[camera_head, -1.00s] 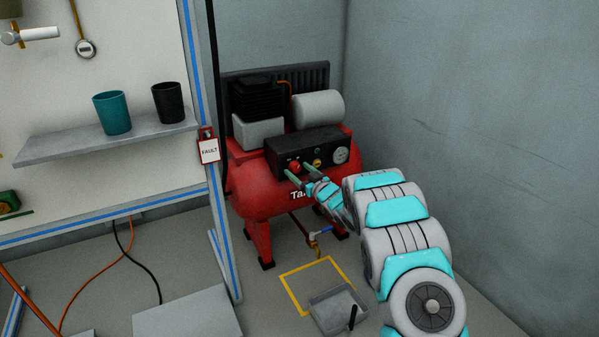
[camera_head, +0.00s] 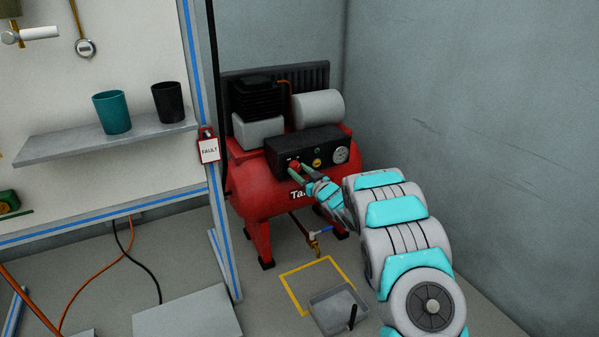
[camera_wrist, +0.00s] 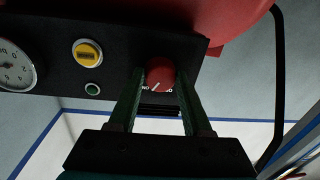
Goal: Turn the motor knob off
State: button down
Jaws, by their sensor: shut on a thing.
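The red motor knob (camera_head: 295,164) sits on the black control panel (camera_head: 325,141) of the red air compressor (camera_head: 262,190). In the wrist view the red knob (camera_wrist: 160,75) has a white pointer mark and white lettering below it. My gripper (camera_head: 297,168) reaches the panel from the front right. In the wrist view its two green fingers (camera_wrist: 160,83) lie on either side of the knob, shut on it. The fingers hide part of the knob's sides, and the lettering is only partly readable.
A yellow knob (camera_wrist: 88,53), a green button (camera_wrist: 92,89) and a round gauge (camera_wrist: 16,66) sit on the same panel. A grey tray (camera_head: 338,309) lies on the floor below. The grey wall stands close at right.

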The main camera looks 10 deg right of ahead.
jog(key=shift+f, duration=0.1)
jog(key=shift+f+n+b, duration=0.15)
jog(key=shift+n+b, duration=0.85)
jog(key=shift+b, duration=0.25)
jog(key=n+b, duration=0.4)
jog(key=shift+b, duration=0.35)
jog(key=n+b, duration=0.4)
jog(key=shift+r+g+h, duration=0.2)
jog(key=shift+g+h, duration=0.1)
jog(key=shift+h, duration=0.1)
jog(key=shift+r+n+b, duration=0.1)
jog(key=shift+n+b, duration=0.4)
jog(key=shift+n, duration=0.2)
jog(key=shift+c, duration=1.7)
grip_release()
jog(key=shift+r, duration=0.1)
